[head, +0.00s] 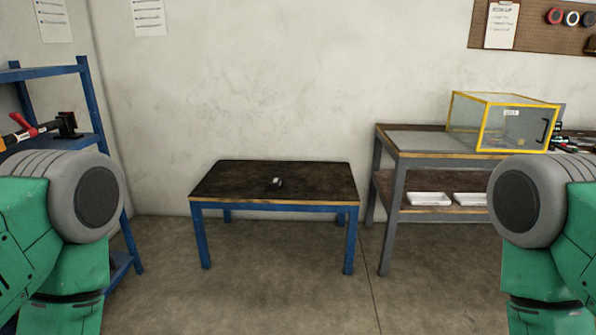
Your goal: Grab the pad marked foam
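A small dark item with a white part (276,183) lies on the blue-legged table (225,182) ahead of me. It is too small to tell whether it is the foam pad, and I can read no foam mark on anything in view. My two arms show at the left and right edges of the head view, in green and grey. Neither gripper shows in the picture, so I cannot see what they hold.
A blue shelf (86,95) with tools stands at left. At right, a grey workbench (388,165) carries a yellow-framed clear case (480,125), with white trays (430,199) on its lower shelf. A pegboard (540,38) hangs above. Floor before the table is clear.

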